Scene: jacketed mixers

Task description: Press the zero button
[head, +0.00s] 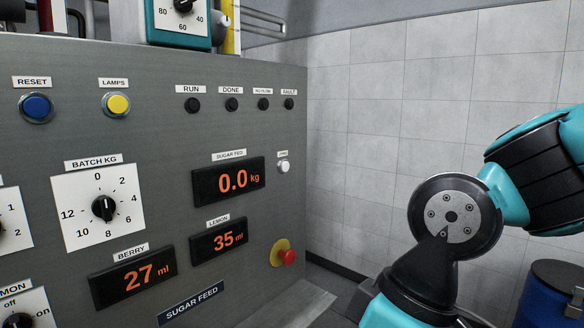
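A small white round button (283,167) sits on the right part of the grey control panel (150,210), just right of the SUGAR FED display (228,181). A tiny label (283,154) above it is too small to read surely; I cannot confirm that it says zero. The display reads 0.0 kg. My arm shows at the right, well apart from the panel, with nothing touching the button. My gripper is not in view.
A red mushroom button on a yellow base (284,254) is below the white button. The LEMON display (218,240) reads 35 ml, the BERRY display (132,277) 27 ml. A batch dial (104,208) is left. A blue drum (552,293) stands lower right.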

